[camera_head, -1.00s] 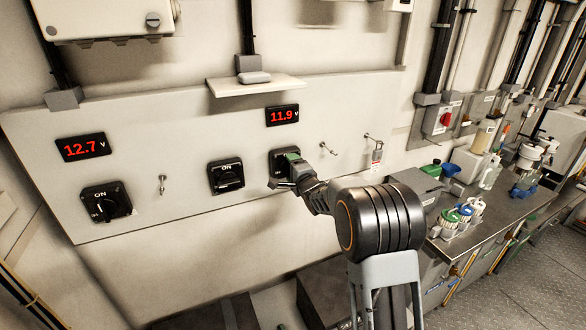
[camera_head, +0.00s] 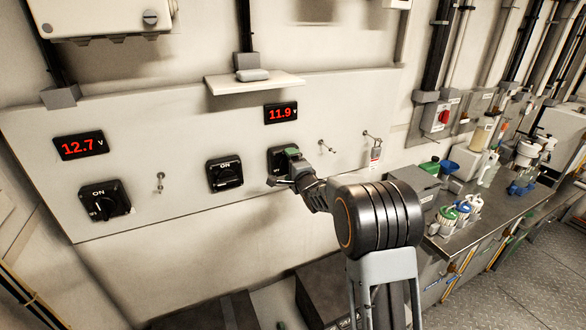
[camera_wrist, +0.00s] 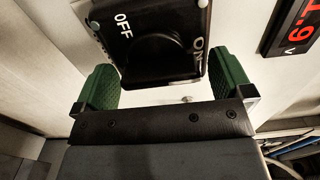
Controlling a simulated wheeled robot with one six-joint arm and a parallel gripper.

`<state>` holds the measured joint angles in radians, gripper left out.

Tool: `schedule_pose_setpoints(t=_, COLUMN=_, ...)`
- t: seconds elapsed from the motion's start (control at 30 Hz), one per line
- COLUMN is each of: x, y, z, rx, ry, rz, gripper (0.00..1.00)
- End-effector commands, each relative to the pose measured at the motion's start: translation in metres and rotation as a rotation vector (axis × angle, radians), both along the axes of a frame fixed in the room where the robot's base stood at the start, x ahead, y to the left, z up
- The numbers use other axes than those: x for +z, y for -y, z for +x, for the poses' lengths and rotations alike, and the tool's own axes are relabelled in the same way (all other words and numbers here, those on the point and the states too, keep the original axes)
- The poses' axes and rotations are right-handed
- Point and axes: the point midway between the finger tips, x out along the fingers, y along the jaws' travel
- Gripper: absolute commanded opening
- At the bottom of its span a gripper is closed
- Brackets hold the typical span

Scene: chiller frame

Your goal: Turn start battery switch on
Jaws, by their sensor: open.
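A black rotary switch (camera_head: 274,160) sits on the grey wall panel (camera_head: 218,219) below the red 11.9 V display (camera_head: 281,113); the arm partly covers it. In the wrist view this switch (camera_wrist: 150,18) shows white OFF and ON marks and a dark knob (camera_wrist: 155,58). I cannot tell exactly where the knob points. My gripper (camera_head: 284,167) is at this switch, open. In the wrist view its green-padded fingers (camera_wrist: 165,85) stand on either side of the switch, the right one close to its edge. Contact with the knob is not clear.
A second black switch (camera_head: 225,174) is just left of my gripper. A third (camera_head: 105,201) is farther left below a 12.7 V display (camera_head: 81,146). A small shelf (camera_head: 254,84) juts out above. A bench (camera_head: 480,228) with bottles stands at right.

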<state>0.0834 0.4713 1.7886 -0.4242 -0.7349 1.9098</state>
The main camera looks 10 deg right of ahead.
Motion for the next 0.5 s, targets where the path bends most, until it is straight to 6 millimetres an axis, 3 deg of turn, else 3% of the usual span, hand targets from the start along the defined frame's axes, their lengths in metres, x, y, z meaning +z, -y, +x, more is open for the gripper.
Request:
schedule_pose_setpoints(t=0.17, x=-0.001, y=0.003, z=-0.013, rx=-0.001, ry=0.001, rz=-0.001, gripper=0.98)
schedule_pose_setpoints(t=0.5, x=-0.001, y=0.016, z=-0.079, rx=-0.002, ry=0.002, rz=-0.001, gripper=0.98)
